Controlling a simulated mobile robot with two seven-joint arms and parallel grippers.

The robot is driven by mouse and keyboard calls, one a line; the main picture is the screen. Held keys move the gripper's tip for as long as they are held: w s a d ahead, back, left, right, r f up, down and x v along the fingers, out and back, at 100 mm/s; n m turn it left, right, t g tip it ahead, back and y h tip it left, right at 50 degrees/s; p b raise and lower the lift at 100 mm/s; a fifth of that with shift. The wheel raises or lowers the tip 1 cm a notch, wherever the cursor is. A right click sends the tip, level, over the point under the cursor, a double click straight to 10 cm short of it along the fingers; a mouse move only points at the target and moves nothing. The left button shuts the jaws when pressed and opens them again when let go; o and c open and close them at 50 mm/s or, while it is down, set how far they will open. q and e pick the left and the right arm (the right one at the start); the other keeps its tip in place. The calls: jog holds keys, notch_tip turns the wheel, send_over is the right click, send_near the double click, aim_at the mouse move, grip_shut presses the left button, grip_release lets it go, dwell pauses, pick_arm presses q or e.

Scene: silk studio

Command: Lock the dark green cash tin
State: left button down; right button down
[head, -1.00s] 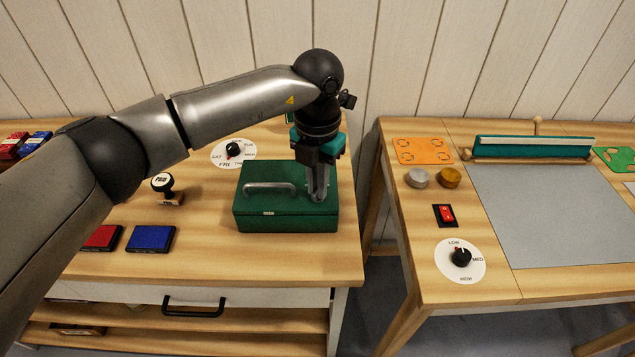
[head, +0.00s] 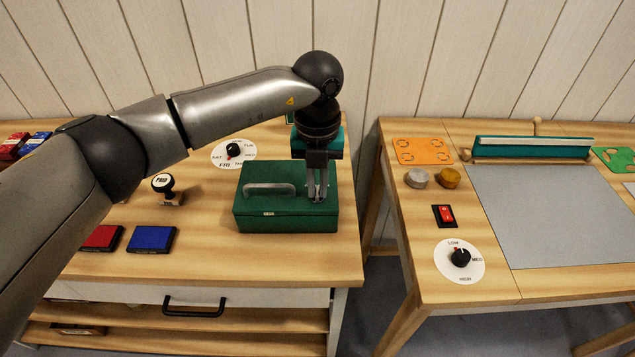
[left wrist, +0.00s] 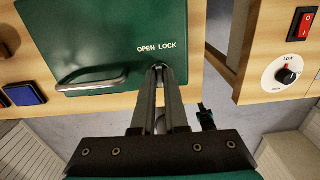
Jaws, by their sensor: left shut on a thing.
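The dark green cash tin (head: 262,209) stands closed on the left wooden table, with a grey metal handle (head: 268,189) on its lid. In the left wrist view the lid (left wrist: 110,30) carries the words OPEN and LOCK near its lock. My left gripper (head: 318,199) points down at the right part of the lid. Its fingertips, which also show in the left wrist view (left wrist: 159,70), are closed on the tin's small lock key or knob. The fingers mostly hide that piece, so I cannot tell its exact shape or which word it points to. My right gripper is not in view.
A red ink pad (head: 102,238), a blue ink pad (head: 151,239) and a stamp (head: 165,187) lie left of the tin. A day dial (head: 233,151) is behind it. A gap separates this table from the right table (head: 500,284).

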aim_at(317, 191)
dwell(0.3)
pick_arm(q)
jog(key=c, duration=0.9)
grip_release()
jog(key=shift+c, duration=0.2)
notch_tip(317, 191, up, 15)
jog(key=shift+r, duration=0.15)
